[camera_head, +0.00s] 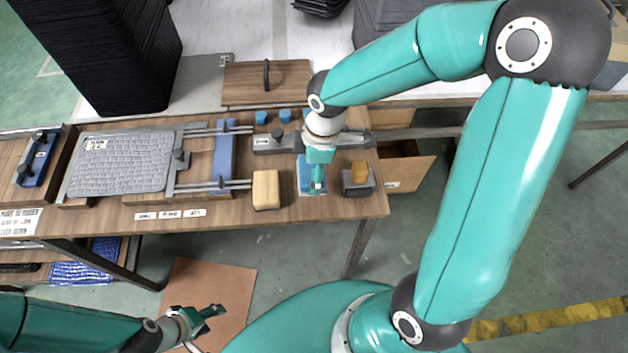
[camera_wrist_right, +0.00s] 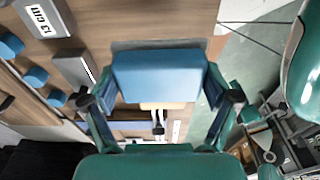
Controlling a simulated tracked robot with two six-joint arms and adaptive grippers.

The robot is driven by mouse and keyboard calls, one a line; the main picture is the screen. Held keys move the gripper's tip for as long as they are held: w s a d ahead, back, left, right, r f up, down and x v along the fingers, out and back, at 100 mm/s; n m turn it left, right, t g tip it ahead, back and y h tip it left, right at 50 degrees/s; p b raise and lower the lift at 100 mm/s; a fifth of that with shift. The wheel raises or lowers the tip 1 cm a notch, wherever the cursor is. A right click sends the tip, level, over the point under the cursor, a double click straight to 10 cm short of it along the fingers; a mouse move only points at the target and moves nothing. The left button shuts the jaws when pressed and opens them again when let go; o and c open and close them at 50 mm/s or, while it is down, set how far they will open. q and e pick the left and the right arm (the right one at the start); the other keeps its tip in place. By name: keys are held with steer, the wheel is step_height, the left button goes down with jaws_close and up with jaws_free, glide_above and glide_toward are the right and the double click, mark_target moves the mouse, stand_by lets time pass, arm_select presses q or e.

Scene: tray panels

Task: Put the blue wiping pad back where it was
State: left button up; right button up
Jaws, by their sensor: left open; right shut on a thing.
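The blue wiping pad (camera_wrist_right: 158,75) is between the fingers of my right gripper (camera_wrist_right: 160,103) in the right wrist view. The gripper is shut on it. In the head view the pad (camera_head: 304,174) shows beside my right gripper (camera_head: 317,184), at the front right part of the wooden table. The gripper and wrist hide part of it. A grey edge (camera_wrist_right: 140,44) shows behind the pad in the wrist view; I cannot tell whether the pad touches it. My left gripper (camera_head: 207,318) is open and empty, low at the lower left, away from the table.
A wooden block (camera_head: 266,190) stands left of the pad. A grey holder with a yellow-brown piece (camera_head: 359,177) stands to its right. Small blue blocks (camera_head: 285,115) and a grey bar (camera_head: 270,143) lie behind. A textured grey panel (camera_head: 120,163) lies left. An open drawer (camera_head: 408,172) is at right.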

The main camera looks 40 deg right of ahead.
steer(key=shift+f+b, duration=0.35)
steer(key=shift+f, duration=2.55)
steer(key=shift+s, duration=0.1)
steer(key=o, duration=1)
steer(key=shift+r, duration=0.15)
steer(key=r, duration=0.4)
steer(key=r+p, duration=0.1)
steer(key=r, duration=0.2)
steer(key=d+r, duration=0.1)
steer(key=r, duration=0.3)
steer(key=shift+s+d+r, duration=0.1)
steer(key=shift+s+r, duration=0.25)
